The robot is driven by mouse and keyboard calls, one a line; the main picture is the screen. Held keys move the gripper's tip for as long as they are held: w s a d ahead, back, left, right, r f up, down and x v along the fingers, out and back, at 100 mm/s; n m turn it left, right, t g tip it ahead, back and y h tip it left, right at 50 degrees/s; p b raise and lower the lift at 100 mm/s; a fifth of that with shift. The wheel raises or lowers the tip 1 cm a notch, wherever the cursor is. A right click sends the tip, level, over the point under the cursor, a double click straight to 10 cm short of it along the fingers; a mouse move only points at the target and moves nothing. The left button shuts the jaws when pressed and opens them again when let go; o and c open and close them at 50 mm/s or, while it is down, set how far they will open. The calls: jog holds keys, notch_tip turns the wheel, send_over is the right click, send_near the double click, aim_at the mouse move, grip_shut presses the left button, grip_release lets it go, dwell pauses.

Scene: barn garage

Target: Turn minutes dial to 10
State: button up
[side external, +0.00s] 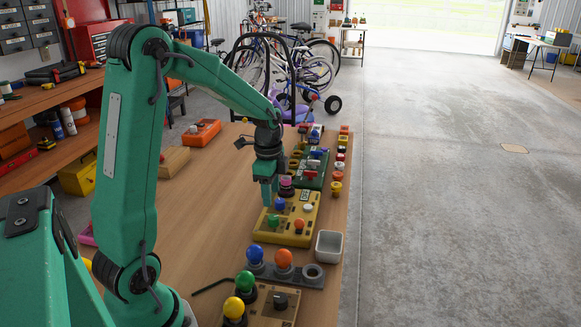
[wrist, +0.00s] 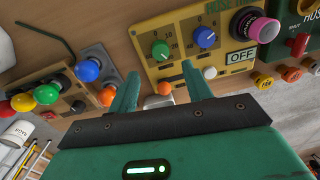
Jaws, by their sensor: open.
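A yellow panel (side external: 298,236) lies on the wooden table with a green dial (side external: 273,221) and a blue dial (side external: 280,204). The wrist view shows the green dial (wrist: 160,50) with numbers beside it, the blue dial (wrist: 205,37) to its right, and an OFF display (wrist: 241,57). I cannot read which dial is the minutes one. My gripper (side external: 267,201) points down over the panel's left side. In the wrist view my gripper (wrist: 160,70) is open and empty, its fingertips below the green dial and apart from it.
Coloured bulbs and a grey plate (side external: 262,271) lie in front, beside a white bin (side external: 328,246). A green panel (side external: 312,176) is behind. Table left is clearer.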

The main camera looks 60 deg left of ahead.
aim_at(273, 217)
jog(key=shift+f, duration=0.15)
jog(key=shift+w+f, duration=0.1)
jog(key=shift+f, duration=3.65)
jog(key=c, duration=1)
